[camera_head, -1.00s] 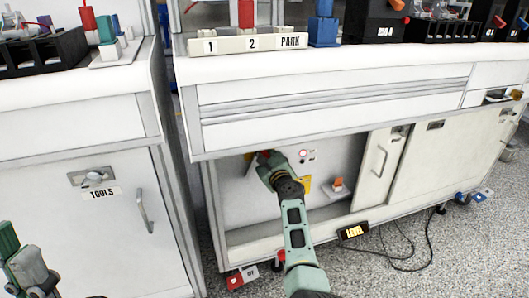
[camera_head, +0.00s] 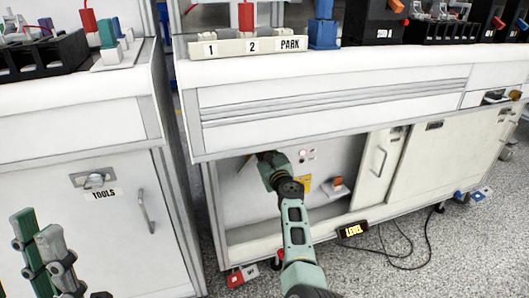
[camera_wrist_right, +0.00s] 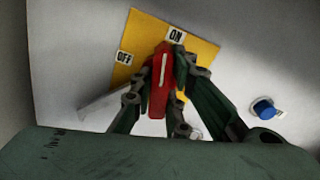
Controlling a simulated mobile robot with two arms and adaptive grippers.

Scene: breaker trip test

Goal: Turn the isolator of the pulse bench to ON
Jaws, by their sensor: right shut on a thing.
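The isolator's red handle (camera_wrist_right: 158,85), with a white line along it, sits on a yellow plate (camera_wrist_right: 200,50) in the right wrist view. The ON label (camera_wrist_right: 176,35) is just above and right of the handle's tip; the OFF label (camera_wrist_right: 124,57) is to its left. The handle's tip points up, close to ON. My right gripper (camera_wrist_right: 164,72) is shut on the handle, with a finger on either side. In the head view my right gripper (camera_head: 267,160) is inside the open cabinet and hides the isolator. My left gripper (camera_head: 45,245) is at the lower left, away from the bench; its opening is unclear.
A blue button (camera_wrist_right: 264,108) is right of the yellow plate. The bench top (camera_head: 330,67) overhangs the cabinet opening, and a sliding door (camera_head: 380,165) stands at its right. A LEVEL box (camera_head: 353,230) and cables lie in front. A TOOLS cabinet (camera_head: 90,230) stands left.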

